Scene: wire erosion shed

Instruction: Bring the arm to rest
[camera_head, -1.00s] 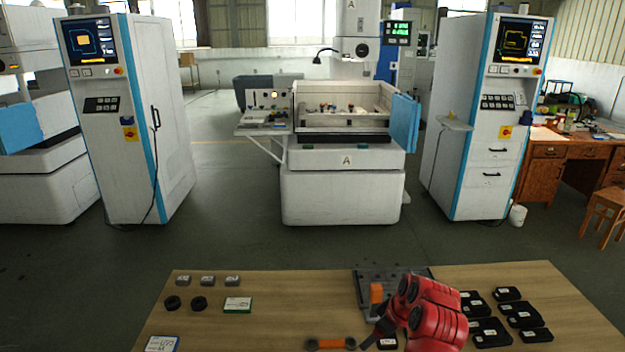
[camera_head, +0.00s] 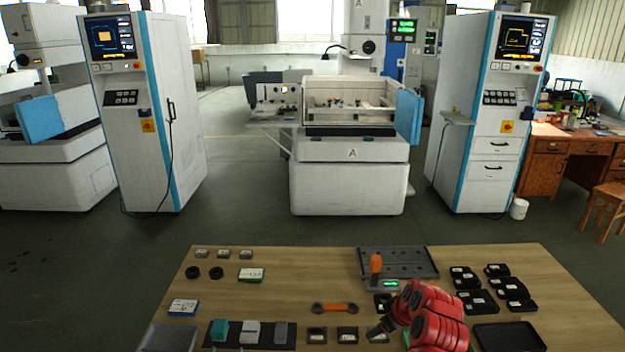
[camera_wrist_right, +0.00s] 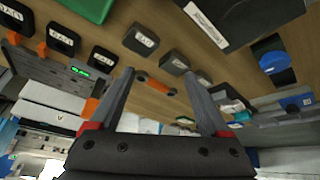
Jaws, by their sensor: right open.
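My right arm, with red links (camera_head: 432,312), reaches in over the right half of the wooden table from its front edge. My right gripper (camera_head: 376,331) is dark grey and sits low above the front of the table, beside small black boxes. In the right wrist view the gripper (camera_wrist_right: 158,73) has its two fingers spread apart with nothing held between them. My left gripper is in no view.
Machines stand beyond open floor (camera_head: 250,225).

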